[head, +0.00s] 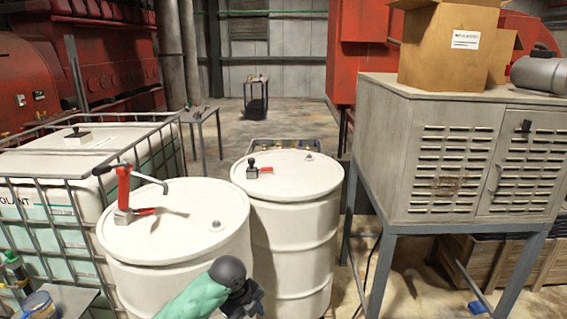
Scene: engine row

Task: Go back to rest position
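A green arm link of mine (192,296) comes in from the bottom edge, left of centre, and slants up to the right. It ends in a dark grey rounded joint and a black part, which looks like my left gripper (246,302), low in front of the white drums. Its fingers cannot be made out, and I see nothing held in it. My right gripper is not in view.
Two white drums stand close ahead: the left drum (180,250) with a red-handled pump (124,190), the right drum (290,225) with a small valve. A caged white tank (70,165) stands left. A grey louvred cabinet (440,150) on legs bears cardboard boxes (447,45).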

